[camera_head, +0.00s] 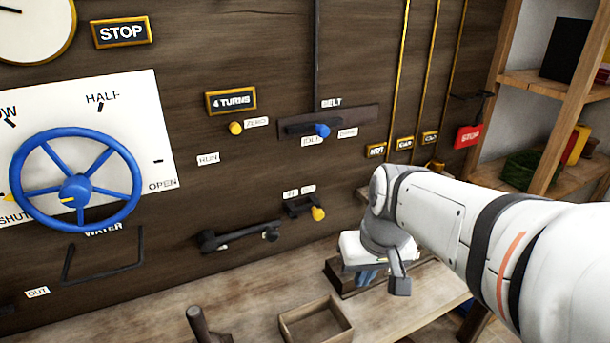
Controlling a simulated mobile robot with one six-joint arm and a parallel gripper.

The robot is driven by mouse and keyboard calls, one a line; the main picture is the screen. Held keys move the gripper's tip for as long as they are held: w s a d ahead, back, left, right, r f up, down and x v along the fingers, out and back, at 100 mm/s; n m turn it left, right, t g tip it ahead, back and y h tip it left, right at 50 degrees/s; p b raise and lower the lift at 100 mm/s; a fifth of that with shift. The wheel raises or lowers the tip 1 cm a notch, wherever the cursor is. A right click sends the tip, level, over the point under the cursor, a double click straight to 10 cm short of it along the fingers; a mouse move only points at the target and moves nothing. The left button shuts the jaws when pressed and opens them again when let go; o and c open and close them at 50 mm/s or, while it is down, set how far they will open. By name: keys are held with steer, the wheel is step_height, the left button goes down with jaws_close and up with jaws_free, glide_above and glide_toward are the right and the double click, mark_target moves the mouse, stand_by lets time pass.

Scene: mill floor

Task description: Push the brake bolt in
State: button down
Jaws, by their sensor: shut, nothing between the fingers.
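A small bolt with a yellow knob (318,213) sits in a dark bracket on the wooden wall, under two small white labels, the left one apparently reading IN. I take it for the brake bolt, but the lettering is too small to be sure. My gripper (367,278) hangs below the wrist at the end of my white arm, pointing down over the bench, to the right of and below the yellow knob and apart from it. The fingers look closed and empty; the wrist and a dark box partly crowd the view of the tips.
A dark lever bar (240,236) lies left of the bolt. A blue wheel (75,180) and a belt slider with blue knob (321,130) are on the wall. An open wooden tray (290,332) and an upright dark handle (197,322) stand on the bench. Shelves (545,85) rise at right.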

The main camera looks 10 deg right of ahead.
steer(key=w+d+r+n+y+p, duration=0.1)
steer(key=w+d+r+y, duration=0.1)
steer(key=w, duration=0.8)
steer(key=w+d+r+t+y+p, duration=0.1)
steer(key=w+d+r, duration=0.3)
steer(key=w, duration=0.7)
step_height(320, 180, up, 3)
steer(key=shift+d+f+n+y, duration=0.2)
steer(key=shift+d+n+y, duration=0.2)
steer(key=shift+f, duration=0.1)
steer(key=s+a+p+x, duration=0.1)
steer(key=a+p+x, duration=0.1)
steer(key=x, duration=1)
steer(key=shift+a, duration=0.5)
steer(key=shift+s, duration=0.1)
